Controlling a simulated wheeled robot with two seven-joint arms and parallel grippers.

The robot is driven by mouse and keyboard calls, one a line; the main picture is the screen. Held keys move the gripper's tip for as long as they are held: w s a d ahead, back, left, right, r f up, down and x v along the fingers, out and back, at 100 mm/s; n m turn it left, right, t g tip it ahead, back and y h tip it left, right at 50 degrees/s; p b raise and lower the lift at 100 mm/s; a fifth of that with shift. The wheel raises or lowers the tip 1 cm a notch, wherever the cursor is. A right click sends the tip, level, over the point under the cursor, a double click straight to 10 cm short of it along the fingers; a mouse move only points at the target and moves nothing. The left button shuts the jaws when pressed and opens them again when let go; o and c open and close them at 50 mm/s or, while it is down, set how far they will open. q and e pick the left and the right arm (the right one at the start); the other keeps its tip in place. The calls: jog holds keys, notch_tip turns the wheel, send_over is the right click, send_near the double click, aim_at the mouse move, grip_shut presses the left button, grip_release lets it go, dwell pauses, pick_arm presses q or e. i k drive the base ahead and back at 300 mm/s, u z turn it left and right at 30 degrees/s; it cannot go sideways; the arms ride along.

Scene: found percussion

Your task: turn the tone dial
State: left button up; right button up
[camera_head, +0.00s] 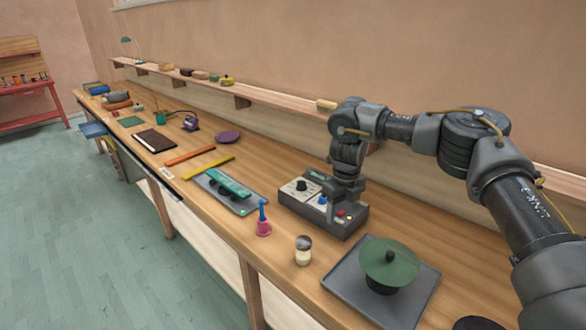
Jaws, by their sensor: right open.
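A grey control box (350,224) sits on the workbench right of the picture's middle. Its top has a white-faced panel with a dark knob (301,185), a blue panel with a small light knob (322,200), and small red and yellow buttons near the front right corner. I cannot read which knob is the tone dial. My right arm comes in from the right and its gripper (335,204) points down over the box, close above the blue panel. The gripper is open; its fingers partly hide the box top, and I cannot tell whether they touch it. My left gripper is out of view.
A grey tray (341,284) with a green disc (389,260) stands front right. A small shaker (303,250) and a pink bell with a blue handle (263,222) stand before the box. A wall shelf (285,106) runs behind.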

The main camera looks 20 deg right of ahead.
aim_at(302, 186)
jog(key=i, duration=1.1)
